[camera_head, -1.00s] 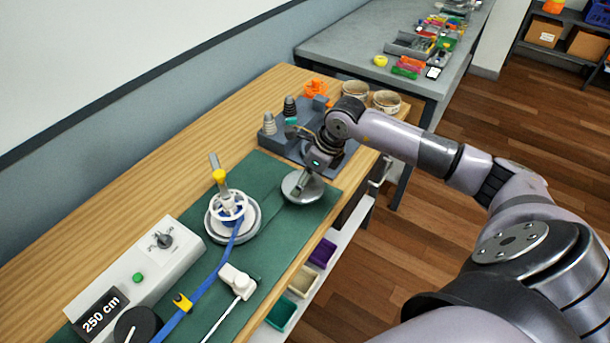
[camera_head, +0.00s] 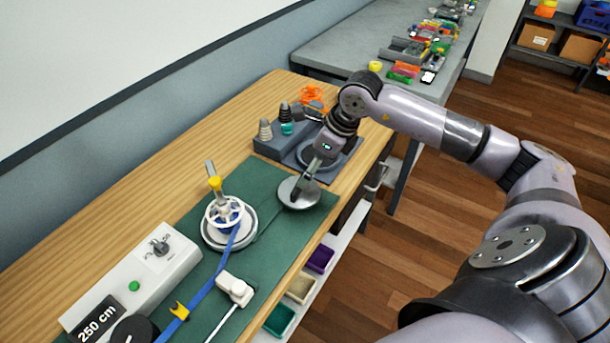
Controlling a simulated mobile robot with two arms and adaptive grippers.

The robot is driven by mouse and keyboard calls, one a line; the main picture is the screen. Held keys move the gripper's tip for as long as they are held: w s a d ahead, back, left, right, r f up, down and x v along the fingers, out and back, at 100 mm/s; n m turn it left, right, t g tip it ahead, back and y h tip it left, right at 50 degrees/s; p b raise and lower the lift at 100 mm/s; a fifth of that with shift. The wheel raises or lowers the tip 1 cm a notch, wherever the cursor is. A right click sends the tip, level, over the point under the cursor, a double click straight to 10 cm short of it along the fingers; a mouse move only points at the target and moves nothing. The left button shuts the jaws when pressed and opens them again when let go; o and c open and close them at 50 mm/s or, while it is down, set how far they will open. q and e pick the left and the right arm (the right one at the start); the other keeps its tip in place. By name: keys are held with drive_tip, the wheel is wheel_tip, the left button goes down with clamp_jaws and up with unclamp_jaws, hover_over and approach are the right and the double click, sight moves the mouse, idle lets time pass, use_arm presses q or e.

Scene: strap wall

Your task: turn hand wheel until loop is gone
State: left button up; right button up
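A white spoked wheel (camera_head: 224,212) stands on a round white base on the green mat, with a yellow-banded grey post rising beside it. A blue strap (camera_head: 209,279) runs from this wheel toward the lower left through a yellow clip (camera_head: 179,311). No clear slack loop shows in the strap. A grey metal disc (camera_head: 312,201) lies to the right of the wheel. My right gripper (camera_head: 299,191) reaches down onto the disc from the upper right; its fingertips are too small to tell whether they grip anything. My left gripper is not in view.
A white box (camera_head: 180,255) with a knob, green button and "250 cm" display lies at left. A white block (camera_head: 235,288) with a cord sits near the mat's front. A grey tray with cones (camera_head: 265,131) stands behind my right gripper. Coloured bins (camera_head: 280,320) sit below.

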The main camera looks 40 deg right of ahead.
drive_tip(key=v, duration=0.4)
idle(1.5)
